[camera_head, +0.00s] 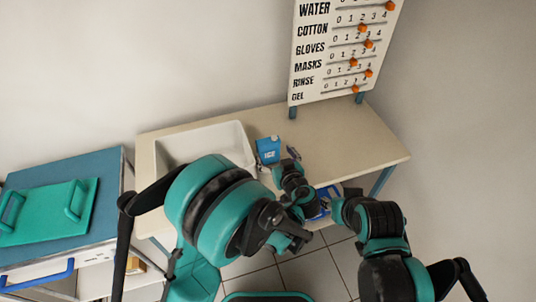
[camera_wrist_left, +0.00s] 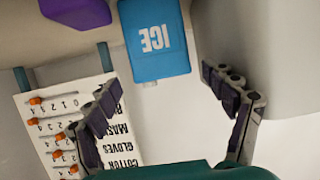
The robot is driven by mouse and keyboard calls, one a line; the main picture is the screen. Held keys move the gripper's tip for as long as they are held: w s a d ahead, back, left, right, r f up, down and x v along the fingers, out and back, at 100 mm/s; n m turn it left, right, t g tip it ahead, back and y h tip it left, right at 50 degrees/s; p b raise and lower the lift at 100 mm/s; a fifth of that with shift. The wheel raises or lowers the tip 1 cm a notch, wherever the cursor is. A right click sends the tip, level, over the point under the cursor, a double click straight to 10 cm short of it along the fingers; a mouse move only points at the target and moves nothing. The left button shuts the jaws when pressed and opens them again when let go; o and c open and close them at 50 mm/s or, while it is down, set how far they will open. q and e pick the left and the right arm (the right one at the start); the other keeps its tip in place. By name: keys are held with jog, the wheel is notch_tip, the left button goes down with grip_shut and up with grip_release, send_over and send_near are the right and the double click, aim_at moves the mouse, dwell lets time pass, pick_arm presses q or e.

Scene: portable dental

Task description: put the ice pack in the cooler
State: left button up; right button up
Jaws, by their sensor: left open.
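The ice pack (camera_head: 268,150) is a blue box marked ICE, upright on the beige table beside the white open bin. In the left wrist view the ice pack (camera_wrist_left: 155,40) appears beyond the fingertips, near the middle top. My left gripper (camera_head: 290,170) is just right of and in front of it. Its fingers are spread and empty in the wrist view (camera_wrist_left: 160,84). My right gripper (camera_head: 342,204) is in front of the table, its fingers too small to read. Whether the cooler is the white open bin (camera_head: 243,133) or the blue-topped white box (camera_head: 110,180) at left is unclear.
A teal panel with handles (camera_head: 50,212) lies on the blue-topped box. A purple item (camera_wrist_left: 75,10) is near the ice pack. A supply board (camera_head: 345,45) stands at the table's back. The table's right side (camera_head: 365,145) is clear. A blue item (camera_head: 324,200) is partly hidden between my arms.

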aim_at(270, 146)
pick_arm(q)
jog(key=b+x, duration=0.1)
jog(key=x, duration=0.5)
jog(key=shift+w+a+f+b, duration=0.1)
jog(key=shift+w+f+b, duration=0.05)
jog(key=shift+w+b, duration=0.2)
jog(key=c, duration=1.3)
jog(key=shift+c, duration=0.2)
jog(key=shift+r, duration=0.2)
